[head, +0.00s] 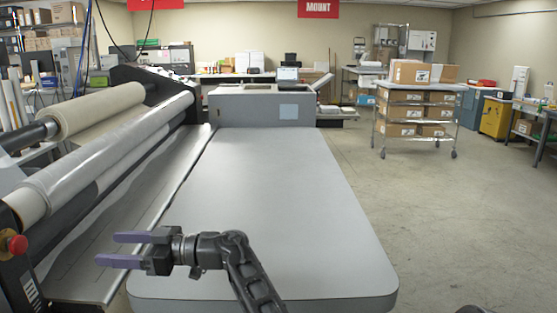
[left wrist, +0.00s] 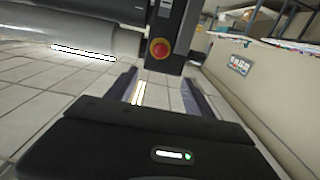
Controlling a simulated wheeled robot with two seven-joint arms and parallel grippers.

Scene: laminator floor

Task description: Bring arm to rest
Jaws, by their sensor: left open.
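My left arm comes up from the bottom of the head view over the near part of the grey table (head: 262,190). My left gripper (head: 107,250) points left, towards the laminator, with its two purple fingers apart and nothing between them. In the left wrist view the open fingers (left wrist: 160,92) frame bare tiled floor. The laminator's rollers (head: 100,165) run along the left side. Its red stop button (head: 17,246) is left of the gripper and also shows beyond the fingers in the left wrist view (left wrist: 159,48). My right gripper is not in view.
The grey table top is bare apart from my arm above it. A grey unit (head: 262,105) stands at its far end. A wheeled cart (head: 418,91) with several cardboard boxes stands at the back right. The floor (head: 440,215) right of the table is clear.

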